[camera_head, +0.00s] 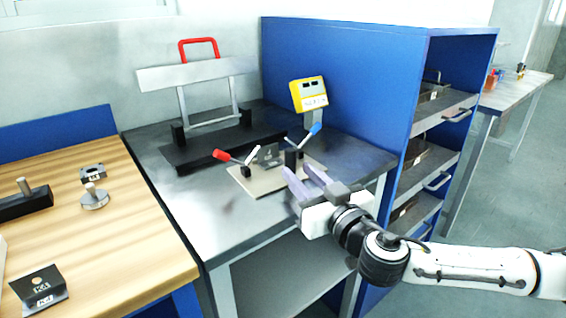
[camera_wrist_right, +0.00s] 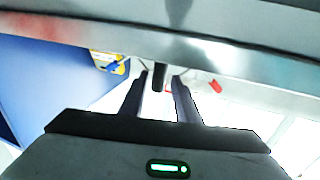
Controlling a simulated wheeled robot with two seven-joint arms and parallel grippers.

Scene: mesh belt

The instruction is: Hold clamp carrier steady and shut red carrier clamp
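The clamp carrier (camera_head: 262,186) is a flat beige plate on the metal table, with dark clamp blocks and a small grey part on it. The red carrier clamp (camera_head: 221,155) has its red-tipped lever leaning out to the left; its red tip also shows in the right wrist view (camera_wrist_right: 215,86). A second clamp lever with a blue tip (camera_head: 315,128) leans up to the right. My right gripper (camera_head: 297,178) is at the plate's right front side, fingers apart. In the right wrist view a dark upright piece (camera_wrist_right: 158,76) shows between the fingertips; contact cannot be told. My left gripper is not visible.
Behind the carrier stands a black fixture (camera_head: 220,150) with a metal frame and red handle. A yellow device (camera_head: 309,94) stands at the back. A blue shelf unit (camera_head: 350,70) bounds the right. A wooden bench (camera_head: 120,220) with small parts is at left. The table's front left is clear.

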